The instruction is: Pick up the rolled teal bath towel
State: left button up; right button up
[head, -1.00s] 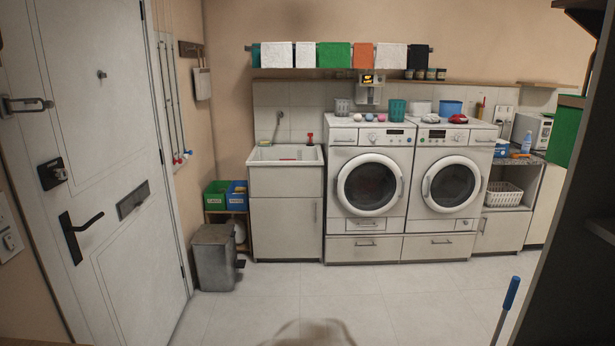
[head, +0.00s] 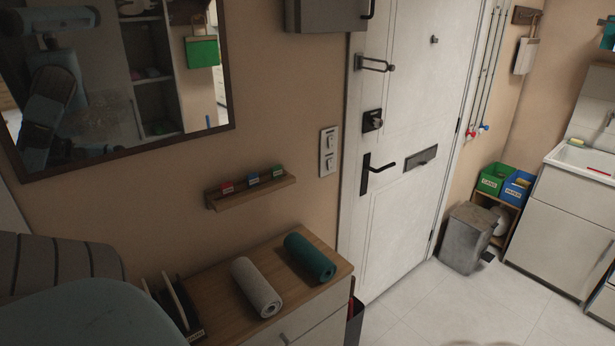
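The rolled teal bath towel (head: 310,257) lies on its side on the wooden top of a low cabinet (head: 222,300), near the end closest to the door. A rolled light grey towel (head: 257,287) lies to its left, with a small gap between them. Neither of my grippers is in view, so I cannot see how they stand relative to the towel.
Upright dark dividers (head: 178,303) stand left of the rolls. A small wall shelf (head: 250,190) with coloured blocks and a mirror (head: 120,80) hang above. A dark bin (head: 355,322) stands at the cabinet's right end. The floor (head: 420,300) before the door is clear.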

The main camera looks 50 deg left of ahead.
aim_at(313, 259)
jog(key=u, duration=1.55)
jog(key=i+l+u, duration=0.15)
jog(key=l, duration=0.2)
jog(key=i+l+u, duration=0.1)
jog(key=l, duration=0.25)
